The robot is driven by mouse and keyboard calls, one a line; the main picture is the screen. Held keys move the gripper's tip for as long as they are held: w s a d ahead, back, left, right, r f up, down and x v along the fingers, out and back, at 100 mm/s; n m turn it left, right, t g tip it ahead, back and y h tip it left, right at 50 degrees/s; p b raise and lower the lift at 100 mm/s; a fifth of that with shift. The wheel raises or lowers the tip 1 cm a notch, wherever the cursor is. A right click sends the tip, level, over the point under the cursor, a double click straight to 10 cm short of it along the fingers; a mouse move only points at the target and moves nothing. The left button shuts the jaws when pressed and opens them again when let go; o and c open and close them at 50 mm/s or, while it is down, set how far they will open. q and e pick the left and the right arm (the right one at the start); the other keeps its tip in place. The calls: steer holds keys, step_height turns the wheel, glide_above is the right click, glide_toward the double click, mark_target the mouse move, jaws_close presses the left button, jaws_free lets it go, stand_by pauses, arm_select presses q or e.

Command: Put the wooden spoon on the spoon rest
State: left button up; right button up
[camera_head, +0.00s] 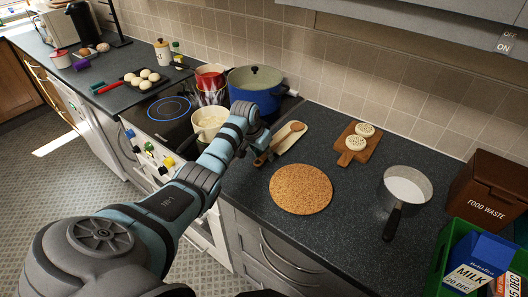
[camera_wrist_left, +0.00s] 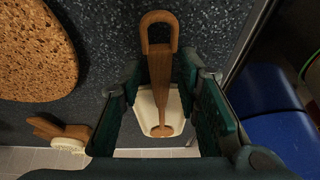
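The wooden spoon (camera_head: 297,126) lies with its round end over the cream spoon rest (camera_head: 302,136) on the dark counter, right of the hob. In the left wrist view the spoon (camera_wrist_left: 160,70) has a looped end at the top, and its shaft runs down over the spoon rest (camera_wrist_left: 146,112). I cannot tell whether the spoon touches the rest. My left gripper (camera_head: 264,143) is at the near left of the rest. In the wrist view its two fingers (camera_wrist_left: 160,78) stand apart, either side of the spoon, with gaps between. My right gripper is not in view.
A cork mat (camera_head: 300,189) lies near the spoon rest. Behind it is a wooden board (camera_head: 346,153) with two crumpets. A small pan (camera_head: 407,184) stands at the right. A blue pot (camera_head: 256,91) and a cream pan (camera_head: 209,120) stand left of the rest.

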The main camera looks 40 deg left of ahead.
arm_select(q)
steer(key=shift+r, duration=0.1)
steer(key=v, duration=1.1)
steer(key=shift+s+r, duration=0.15)
steer(key=shift+r, duration=0.25)
